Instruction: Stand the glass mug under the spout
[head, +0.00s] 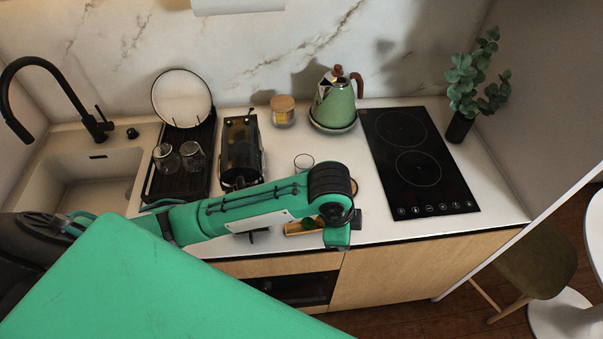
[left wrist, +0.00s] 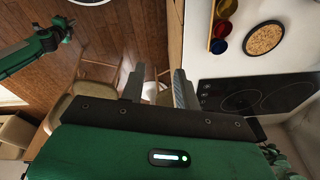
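A clear glass mug (head: 304,163) stands on the counter just behind my left arm in the head view, its lower part hidden by the arm. The dark coffee machine (head: 241,150) stands to its left; its spout cannot be made out, and the arm covers its front edge. My left gripper (left wrist: 160,68) is open and empty in the left wrist view, its two fingers apart at the counter's front edge. In the head view its fingers are hidden by the arm. My right gripper (left wrist: 62,27) is small at the left wrist view's upper left; its fingers are unclear.
A wooden holder with coloured cups (left wrist: 222,29) and a round cork-coloured mat (left wrist: 264,39) lie near my left gripper. The cooktop (head: 418,165) is at right, the green kettle (head: 334,103) behind. Two glasses (head: 180,158) stand on the black rack (head: 165,187) beside the sink (head: 85,170).

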